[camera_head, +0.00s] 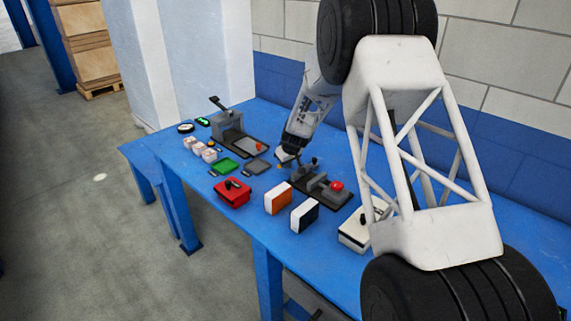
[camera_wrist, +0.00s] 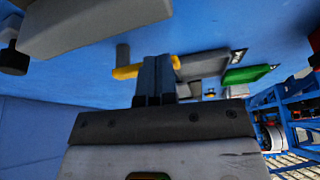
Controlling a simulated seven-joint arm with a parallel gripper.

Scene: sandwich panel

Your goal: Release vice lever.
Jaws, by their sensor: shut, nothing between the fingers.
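A dark grey vice-like fixture (camera_head: 305,180) with a red knob (camera_head: 337,186) sits on the blue bench, near the middle. A small dark upright part that may be its lever (camera_head: 314,162) stands at its back end. My gripper (camera_head: 284,156) is just left of that end, pointing down. In the wrist view its two dark fingers (camera_wrist: 156,78) are together, with nothing seen between them. A yellow bar (camera_wrist: 128,71) beside a grey post (camera_wrist: 122,52) shows right behind the fingers; I cannot tell whether they touch. A large grey block (camera_wrist: 95,22) fills the upper left.
A second grey fixture (camera_head: 228,130) with a black lever (camera_head: 219,103) stands at the back left. A green tray (camera_head: 224,165), grey tray (camera_head: 257,167), red box (camera_head: 232,196), orange-and-white block (camera_head: 278,198), dark-and-white block (camera_head: 304,215) and white case (camera_head: 353,236) crowd the front.

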